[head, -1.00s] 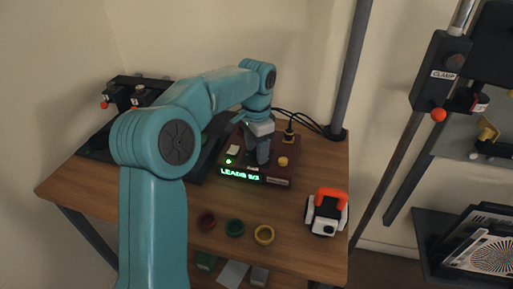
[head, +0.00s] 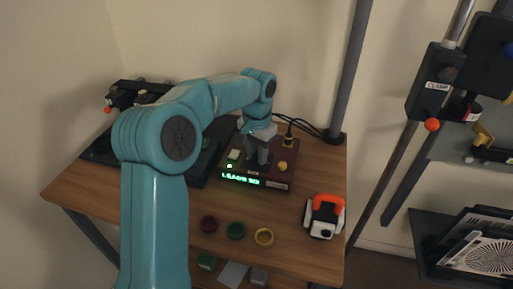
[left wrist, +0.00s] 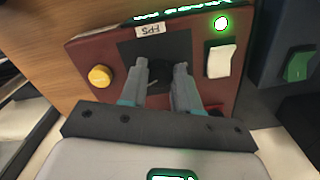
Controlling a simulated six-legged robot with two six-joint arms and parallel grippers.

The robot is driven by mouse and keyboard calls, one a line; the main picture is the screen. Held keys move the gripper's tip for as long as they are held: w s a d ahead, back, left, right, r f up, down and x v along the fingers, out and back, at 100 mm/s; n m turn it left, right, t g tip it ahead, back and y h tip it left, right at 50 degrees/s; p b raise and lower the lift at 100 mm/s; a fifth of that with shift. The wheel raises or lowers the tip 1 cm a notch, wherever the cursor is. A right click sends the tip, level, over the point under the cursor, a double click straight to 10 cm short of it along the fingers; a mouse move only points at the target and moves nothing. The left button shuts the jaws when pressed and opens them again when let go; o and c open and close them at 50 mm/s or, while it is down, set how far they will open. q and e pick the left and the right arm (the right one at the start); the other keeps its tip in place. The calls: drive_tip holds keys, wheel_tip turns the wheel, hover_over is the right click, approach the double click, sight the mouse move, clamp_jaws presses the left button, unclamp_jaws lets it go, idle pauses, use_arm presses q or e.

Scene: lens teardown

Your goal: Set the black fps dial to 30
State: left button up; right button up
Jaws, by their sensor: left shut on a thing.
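The maroon control box (head: 278,184) stands on the wooden table with a lit green display (head: 240,177) on its front; its text starts with "LEADS", and the last characters are hard to read. My left gripper (head: 258,163) points down onto the box top. In the left wrist view its two fingers (left wrist: 162,72) stand on either side of the black fps dial (left wrist: 161,76), shut on it, beside the "FPS" label (left wrist: 150,29). The fingers partly hide the dial, and its pointer setting cannot be read. My right gripper is not in view.
A yellow knob (left wrist: 100,76) and a white rocker switch (left wrist: 220,61) flank the dial. An orange-and-white device (head: 323,218) stands at the right. Cables run behind the box.

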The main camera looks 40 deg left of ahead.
use_arm(q)
drive_tip(key=n+p, duration=0.1)
drive_tip(key=n, duration=0.2)
drive_tip(key=shift+r, duration=0.15)
drive_tip(key=n+p, duration=0.1)
drive_tip(key=n, duration=0.2)
drive_tip(key=shift+w+n, duration=0.1)
drive_tip(key=shift+n, duration=0.2)
drive_tip(key=n+p, duration=0.1)
drive_tip(key=n, duration=0.2)
drive_tip(key=shift+d, duration=0.1)
drive_tip(key=shift+w+n, duration=0.1)
drive_tip(key=shift+n, duration=1.6)
drive_tip(key=o, duration=1.1)
drive_tip(key=shift+c, duration=0.2)
wheel_tip(320, 180, up, 16)
drive_tip(key=p, duration=0.3)
drive_tip(key=shift+p, duration=0.35)
